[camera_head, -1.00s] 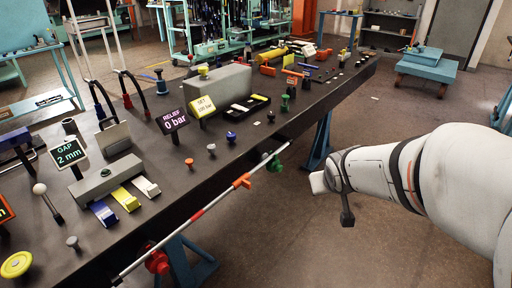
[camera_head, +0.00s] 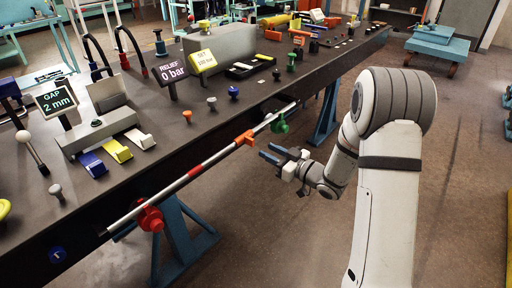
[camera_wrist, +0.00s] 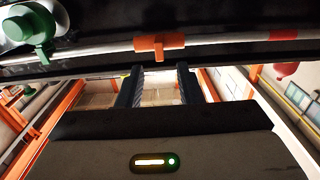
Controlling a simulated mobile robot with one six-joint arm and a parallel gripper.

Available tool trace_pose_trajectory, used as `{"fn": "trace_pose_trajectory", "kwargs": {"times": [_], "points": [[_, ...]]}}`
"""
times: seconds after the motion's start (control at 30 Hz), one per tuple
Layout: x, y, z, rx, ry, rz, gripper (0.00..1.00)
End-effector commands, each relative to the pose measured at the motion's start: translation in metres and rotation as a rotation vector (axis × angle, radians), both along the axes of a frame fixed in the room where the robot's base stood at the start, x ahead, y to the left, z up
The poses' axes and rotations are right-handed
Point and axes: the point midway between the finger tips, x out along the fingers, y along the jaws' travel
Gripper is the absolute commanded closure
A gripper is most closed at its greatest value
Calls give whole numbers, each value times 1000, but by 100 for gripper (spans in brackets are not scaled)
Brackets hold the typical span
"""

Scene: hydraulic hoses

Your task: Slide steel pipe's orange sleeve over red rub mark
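The steel pipe (camera_head: 219,155) runs along the front side of the dark bench. The orange sleeve (camera_head: 244,138) sits around it, up and right of the red rub mark (camera_head: 194,171), with bare pipe between them. In the wrist view the sleeve (camera_wrist: 158,43) is just ahead of the fingers and the red mark (camera_wrist: 283,34) is at upper right. My gripper (camera_head: 265,153) is just in front of the sleeve, with a small gap. Its fingers are apart and empty, also in the wrist view (camera_wrist: 162,74).
A green valve (camera_head: 280,124) is near the pipe's far end and a red valve (camera_head: 149,217) near its near end. A blue trestle leg (camera_head: 178,240) stands below the bench. Knobs, signs and blocks stand on the bench top.

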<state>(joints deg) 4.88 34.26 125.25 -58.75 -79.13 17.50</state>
Motion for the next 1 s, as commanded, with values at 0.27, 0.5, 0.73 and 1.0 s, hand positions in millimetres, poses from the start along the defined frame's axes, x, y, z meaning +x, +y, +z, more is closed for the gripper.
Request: {"fn": "trace_pose_trajectory", "kwargs": {"times": [0.27, 0.5, 0.73, 1.0], "points": [[27, 36, 1, 0, -2, 1, 67], [41, 52, 1, -1, 0, -3, 67], [42, 54, 1, -1, 0, -4, 67], [42, 53, 1, -2, -1, -4, 85]]}}
